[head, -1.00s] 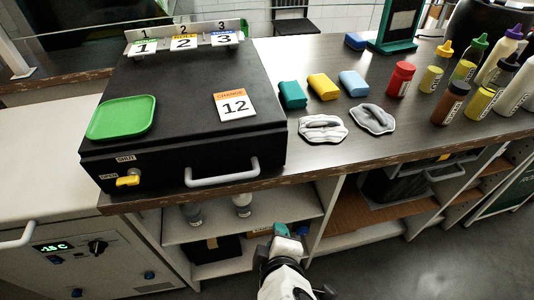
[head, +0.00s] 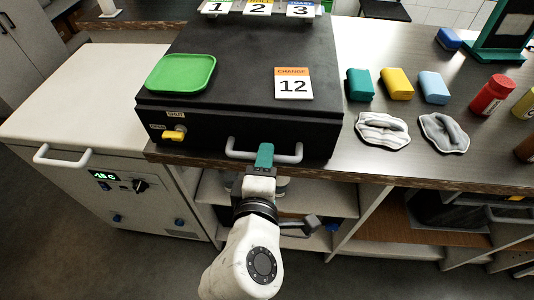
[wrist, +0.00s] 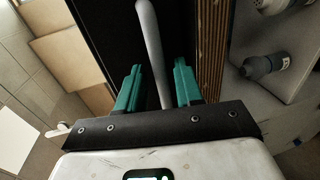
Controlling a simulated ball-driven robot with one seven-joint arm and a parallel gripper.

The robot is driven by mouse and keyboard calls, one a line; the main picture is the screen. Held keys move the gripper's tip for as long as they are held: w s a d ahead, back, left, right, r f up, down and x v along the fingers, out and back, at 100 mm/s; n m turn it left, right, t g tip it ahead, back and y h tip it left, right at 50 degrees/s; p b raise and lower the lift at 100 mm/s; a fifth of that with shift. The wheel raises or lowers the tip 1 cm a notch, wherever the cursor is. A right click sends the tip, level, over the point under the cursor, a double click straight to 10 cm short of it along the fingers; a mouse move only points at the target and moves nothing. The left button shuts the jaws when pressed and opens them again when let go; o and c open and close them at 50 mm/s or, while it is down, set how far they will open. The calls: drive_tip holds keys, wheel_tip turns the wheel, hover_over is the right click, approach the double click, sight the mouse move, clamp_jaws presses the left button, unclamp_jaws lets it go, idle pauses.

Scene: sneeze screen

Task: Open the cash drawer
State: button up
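The cash drawer (head: 240,125) is a black box on the counter, with its front flush and a pale bar handle (head: 290,159) on it. A yellow lever (head: 173,135) at the front's left lies roughly level, pointing left toward the OPEN label (head: 157,127); the SHUT label (head: 176,115) is above. My gripper (head: 264,156) is at the middle of the handle. In the wrist view, my gripper (wrist: 157,88) is open, with the handle bar (wrist: 151,45) between its teal fingers and visible gaps on both sides.
Coloured blocks (head: 397,84), grey cloths (head: 383,130) and bottles (head: 491,95) stand right. Open shelves (head: 330,197) lie below the counter. A white cabinet (head: 75,95) stands left.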

drive_tip(key=shift+x, duration=0.9)
clamp_jaws()
